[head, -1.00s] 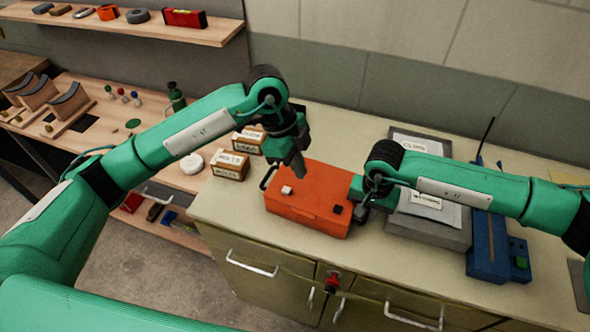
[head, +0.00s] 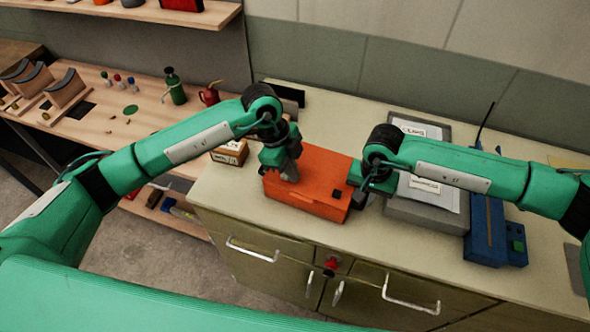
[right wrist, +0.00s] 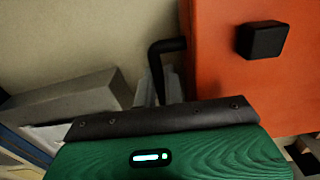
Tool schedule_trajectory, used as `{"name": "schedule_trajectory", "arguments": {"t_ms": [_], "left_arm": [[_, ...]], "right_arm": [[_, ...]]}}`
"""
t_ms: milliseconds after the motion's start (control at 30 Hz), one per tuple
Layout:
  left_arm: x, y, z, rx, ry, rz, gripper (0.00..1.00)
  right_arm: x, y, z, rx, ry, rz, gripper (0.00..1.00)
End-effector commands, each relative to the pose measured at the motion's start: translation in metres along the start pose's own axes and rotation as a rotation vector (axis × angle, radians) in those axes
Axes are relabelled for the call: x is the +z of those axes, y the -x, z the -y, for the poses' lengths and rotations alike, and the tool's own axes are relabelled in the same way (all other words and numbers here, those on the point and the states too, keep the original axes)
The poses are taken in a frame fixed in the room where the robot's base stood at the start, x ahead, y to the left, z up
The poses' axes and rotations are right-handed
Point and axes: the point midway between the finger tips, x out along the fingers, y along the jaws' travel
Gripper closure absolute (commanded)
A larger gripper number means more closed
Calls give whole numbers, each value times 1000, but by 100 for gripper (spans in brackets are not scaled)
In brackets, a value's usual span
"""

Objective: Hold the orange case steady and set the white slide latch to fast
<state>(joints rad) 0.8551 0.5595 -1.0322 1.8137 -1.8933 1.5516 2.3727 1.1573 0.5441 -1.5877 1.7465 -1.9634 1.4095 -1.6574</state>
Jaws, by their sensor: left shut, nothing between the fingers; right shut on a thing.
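The orange case (head: 315,185) lies on the cabinet top, with a black square block (head: 337,194) on its lid near the right end. It also fills the upper right of the right wrist view (right wrist: 215,55). My left gripper (head: 289,176) is shut and empty, pointing down over the left part of the lid. It hides the white slide latch; I cannot tell whether they touch. My right gripper (head: 359,196) is at the case's right end, shut on the black bent handle (right wrist: 167,46). The speed markings cannot be made out.
A grey case with papers (head: 425,215) and a blue device with an antenna (head: 492,230) stand to the right. A small labelled box (head: 230,153) is to the left. The cabinet's front edge runs close before the orange case.

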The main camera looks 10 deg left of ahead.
Motion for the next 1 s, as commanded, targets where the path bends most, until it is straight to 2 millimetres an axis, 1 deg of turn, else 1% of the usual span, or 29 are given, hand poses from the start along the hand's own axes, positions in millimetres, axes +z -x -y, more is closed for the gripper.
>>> {"name": "schedule_trajectory", "arguments": {"t_ms": [133,333,667,767,867,967,1000], "left_arm": [[2,1,0,0,1,0,100],[21,7,0,0,3,2,100],[21,7,0,0,2,3,100],[14,5,0,0,-1,2,100],[0,0,0,1,-3,-1,100],[-22,-7,0,0,-5,-4,100],[-18,7,2,-6,-1,-1,100]], "right_arm": [[0,1,0,0,-1,0,100],[0,0,0,0,-1,0,100],[-1,0,-2,4,-2,-1,100],[-1,0,-2,4,-2,-1,100],[-1,0,-1,3,-2,-1,100],[-1,0,-1,2,-2,-1,100],[-1,0,-1,2,-2,-1,100]]}}
